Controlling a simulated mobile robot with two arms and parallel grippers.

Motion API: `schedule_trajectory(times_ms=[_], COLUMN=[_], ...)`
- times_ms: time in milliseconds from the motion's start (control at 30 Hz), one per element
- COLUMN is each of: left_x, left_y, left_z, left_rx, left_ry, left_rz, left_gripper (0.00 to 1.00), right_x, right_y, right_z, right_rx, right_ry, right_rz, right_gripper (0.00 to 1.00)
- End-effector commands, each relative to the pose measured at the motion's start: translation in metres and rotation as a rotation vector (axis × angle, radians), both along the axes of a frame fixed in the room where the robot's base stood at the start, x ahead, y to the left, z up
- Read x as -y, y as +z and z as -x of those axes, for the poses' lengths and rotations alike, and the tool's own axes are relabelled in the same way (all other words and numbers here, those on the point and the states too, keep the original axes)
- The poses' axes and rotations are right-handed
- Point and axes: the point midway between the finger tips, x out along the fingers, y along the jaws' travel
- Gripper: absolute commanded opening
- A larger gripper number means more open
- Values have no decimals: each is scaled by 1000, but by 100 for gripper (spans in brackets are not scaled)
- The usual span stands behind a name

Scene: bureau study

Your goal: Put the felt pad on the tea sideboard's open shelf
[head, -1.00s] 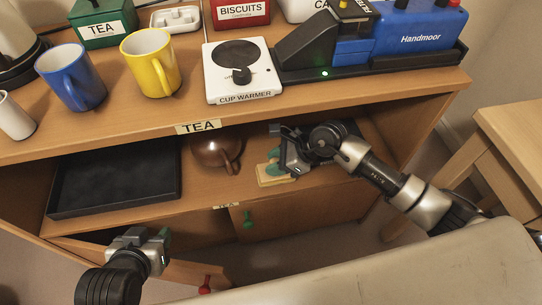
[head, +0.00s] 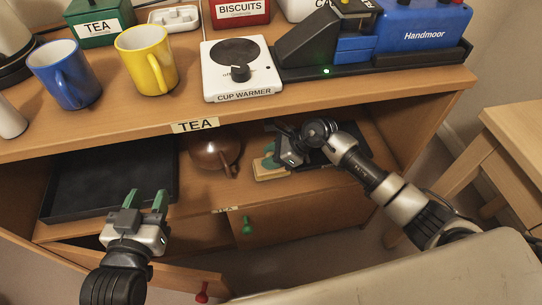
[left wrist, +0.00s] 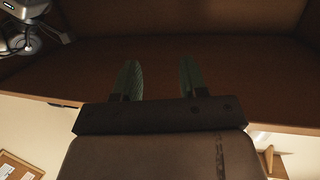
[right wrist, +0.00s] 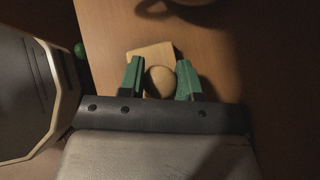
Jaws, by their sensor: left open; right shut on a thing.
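The tea sideboard's open shelf (head: 210,188) lies under its top, behind the "TEA" label. I take the pale wooden block with a round knob for the felt pad (head: 266,174); no felt face shows. It is at the shelf's right-hand part, near the front edge. My right gripper (head: 273,156) is shut on its knob; the felt pad also shows in the right wrist view (right wrist: 150,52), between the green fingers. I cannot tell whether it touches the shelf. My left gripper (head: 147,199) is open and empty in front of the shelf's left part.
A black tray (head: 75,190) fills the shelf's left; a brown teapot (head: 212,152) stands between it and the felt pad. A dark flat thing (head: 322,158) lies behind my right gripper. Mugs and a cup warmer (head: 240,75) stand on top. A lower door (head: 190,278) stands open.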

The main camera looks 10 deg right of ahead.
Motion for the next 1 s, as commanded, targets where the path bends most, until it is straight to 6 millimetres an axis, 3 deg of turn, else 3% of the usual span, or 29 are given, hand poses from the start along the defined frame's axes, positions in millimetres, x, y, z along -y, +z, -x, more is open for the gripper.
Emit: schedule_trajectory(times_ms=[133, 167, 333, 700, 1000], left_x=[1, 1, 1, 0, -12], left_y=[2, 3, 3, 1, -33], left_z=[-1, -1, -1, 0, 19], left_rx=[21, 27, 23, -1, -293], left_ry=[-1, -1, -1, 0, 20], left_rz=[5, 6, 6, 0, -71], left_gripper=[43, 43, 43, 43, 43], right_x=[0, 0, 0, 1, 37], right_y=[-1, -2, -1, 2, 40], right_z=[0, 0, 0, 0, 12], right_rx=[0, 0, 0, 0, 0], right_ry=[0, 0, 0, 0, -1], right_rz=[0, 0, 0, 1, 3], right_gripper=[6, 35, 59, 59, 59])
